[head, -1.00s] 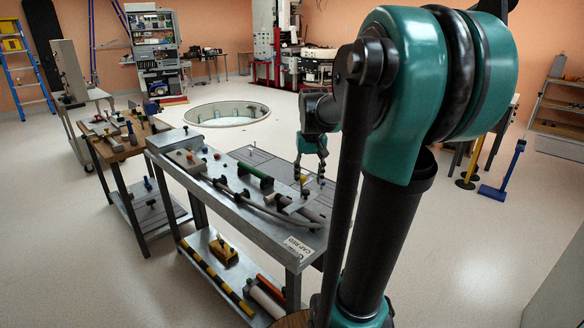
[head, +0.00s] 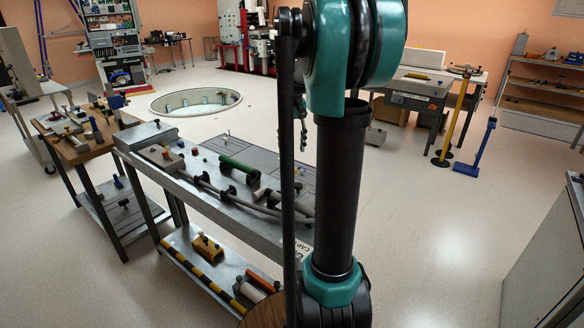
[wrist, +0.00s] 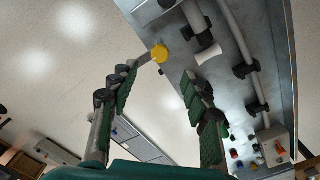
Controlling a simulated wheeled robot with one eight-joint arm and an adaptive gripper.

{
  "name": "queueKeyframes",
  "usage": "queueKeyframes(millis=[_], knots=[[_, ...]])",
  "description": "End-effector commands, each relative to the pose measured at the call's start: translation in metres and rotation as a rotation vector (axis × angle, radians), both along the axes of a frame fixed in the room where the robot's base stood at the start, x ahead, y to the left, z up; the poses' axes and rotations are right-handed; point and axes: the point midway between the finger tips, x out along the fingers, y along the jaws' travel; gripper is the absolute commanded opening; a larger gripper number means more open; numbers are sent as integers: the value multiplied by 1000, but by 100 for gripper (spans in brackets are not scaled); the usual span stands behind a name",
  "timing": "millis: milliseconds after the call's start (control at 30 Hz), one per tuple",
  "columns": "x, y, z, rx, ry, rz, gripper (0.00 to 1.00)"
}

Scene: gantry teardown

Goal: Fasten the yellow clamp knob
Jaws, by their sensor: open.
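The yellow clamp knob (wrist: 160,53) shows in the wrist view at the edge of the grey metal bench (wrist: 262,50). A thin grey strip runs beside it towards my left finger. My gripper (wrist: 158,82) is open and empty, its green-padded fingers spread wide. The knob lies beyond the fingertips, between their lines; I see no clear contact. In the head view my own arm hides the knob and most of my gripper. How tightly the knob sits cannot be told.
A grey pipe (wrist: 240,45) with black clamps runs along the bench beside the knob. A white spool-shaped piece (wrist: 208,53) lies near it. In the head view a green cylinder (head: 238,166) lies on the bench. Open floor lies right of my arm.

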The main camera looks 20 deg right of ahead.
Motion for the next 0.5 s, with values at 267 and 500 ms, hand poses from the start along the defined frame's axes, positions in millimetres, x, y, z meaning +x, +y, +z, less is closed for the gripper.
queueKeyframes(millis=[267, 500], knots=[[0, 0, -55, 0, 0, 0, 47], [0, 0, -83, 0, 0, 0, 47]])
